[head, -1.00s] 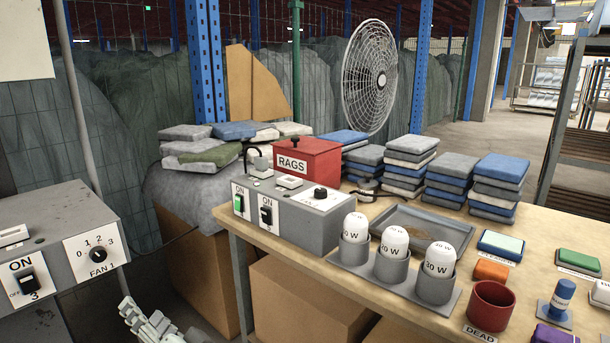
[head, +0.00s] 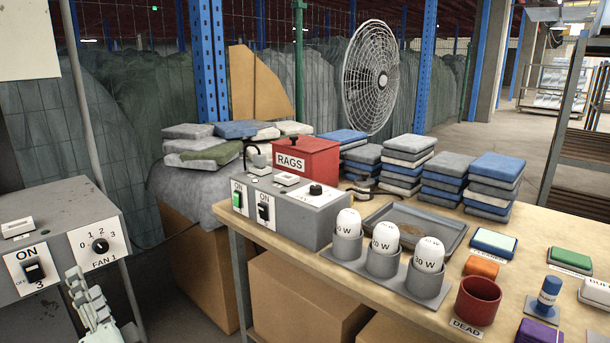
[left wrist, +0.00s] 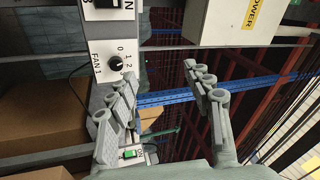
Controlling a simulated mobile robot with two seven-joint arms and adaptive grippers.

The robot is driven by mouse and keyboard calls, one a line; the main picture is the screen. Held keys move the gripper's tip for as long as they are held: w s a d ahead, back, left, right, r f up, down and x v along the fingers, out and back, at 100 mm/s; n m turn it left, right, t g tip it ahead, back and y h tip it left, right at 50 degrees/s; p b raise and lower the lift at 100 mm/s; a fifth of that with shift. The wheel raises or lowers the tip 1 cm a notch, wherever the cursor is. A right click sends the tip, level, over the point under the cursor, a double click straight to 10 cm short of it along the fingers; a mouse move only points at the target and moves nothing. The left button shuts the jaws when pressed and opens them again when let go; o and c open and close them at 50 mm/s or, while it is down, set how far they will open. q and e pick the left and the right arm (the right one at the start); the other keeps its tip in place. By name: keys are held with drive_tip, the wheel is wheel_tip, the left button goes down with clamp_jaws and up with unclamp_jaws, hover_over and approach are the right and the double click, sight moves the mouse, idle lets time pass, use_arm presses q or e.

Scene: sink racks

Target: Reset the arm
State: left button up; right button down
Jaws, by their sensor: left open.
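My left gripper (head: 88,292) shows at the lower left of the head view, in front of the grey control box with the fan 1 dial (head: 100,246). In the left wrist view its two fingers (left wrist: 164,98) are spread apart, with nothing between them. The fan 1 dial also shows in the left wrist view (left wrist: 115,63), beyond the left finger. My right gripper is in neither view.
A wooden table (head: 400,320) holds a grey switch box (head: 300,214), a red rags box (head: 306,160), a tray (head: 415,228), labelled cylinders in grey cups, a red cup (head: 478,300) and several cloth stacks (head: 496,180). Cardboard boxes (head: 300,300) stand below.

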use_arm(q)
drive_tip(key=s+a+f+g+h, duration=0.3)
drive_tip(key=f, duration=0.8)
drive_tip(key=s+a+f+g+h, duration=0.2)
drive_tip(key=a+f+g, duration=0.2)
drive_tip(key=f, duration=0.8)
drive_tip(key=s+f+n+g+h, duration=0.1)
drive_tip(key=s+f+g+h, duration=0.35)
drive_tip(key=s+f, duration=0.85)
drive_tip(key=s+d+f+n+h, duration=0.1)
drive_tip(key=d+f+h, duration=0.1)
drive_tip(key=d, duration=0.7)
drive_tip(key=s+d+f+n+h, duration=0.1)
drive_tip(key=d+f+n+h, duration=0.1)
drive_tip(key=d+f, duration=0.3)
drive_tip(key=d+h, duration=0.1)
drive_tip(key=d, duration=0.3)
drive_tip(key=shift+s+d, duration=0.2)
drive_tip(key=shift+d, duration=0.05)
drive_tip(key=shift+g, duration=0.25)
